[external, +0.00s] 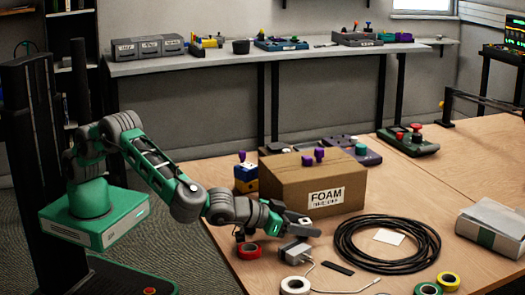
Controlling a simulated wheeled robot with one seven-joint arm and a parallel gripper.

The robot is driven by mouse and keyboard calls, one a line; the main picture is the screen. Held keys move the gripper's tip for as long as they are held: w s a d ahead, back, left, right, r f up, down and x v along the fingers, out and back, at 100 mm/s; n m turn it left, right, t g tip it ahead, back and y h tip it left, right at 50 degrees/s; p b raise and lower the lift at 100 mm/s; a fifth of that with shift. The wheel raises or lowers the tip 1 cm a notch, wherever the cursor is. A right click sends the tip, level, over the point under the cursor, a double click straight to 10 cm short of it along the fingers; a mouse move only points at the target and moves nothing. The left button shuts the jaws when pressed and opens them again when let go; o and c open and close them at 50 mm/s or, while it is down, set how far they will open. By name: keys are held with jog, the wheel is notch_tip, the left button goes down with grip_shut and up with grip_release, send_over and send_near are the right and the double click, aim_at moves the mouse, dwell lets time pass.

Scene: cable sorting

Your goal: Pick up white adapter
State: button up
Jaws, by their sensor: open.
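The white adapter (295,252) is a small pale block lying on the wooden table near its front left edge. A thin white cable (335,290) lies on the table beside it; whether they are joined is hard to tell. My gripper (313,227) is open and empty. In the picture it appears just above the adapter, in front of the cardboard box, pointing to the right. Its height over the table cannot be judged from this single view.
A cardboard box marked FOAM (285,188) stands behind my gripper. A black cable coil (344,242) lies to the right. Red tape (249,251), white tape (295,285) and a dark strip (338,268) lie around the adapter. Yellow tape (449,281) is at the front right.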

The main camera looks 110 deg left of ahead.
jog(key=shift+w, duration=0.1)
jog(key=shift+c, duration=0.3)
grip_shut()
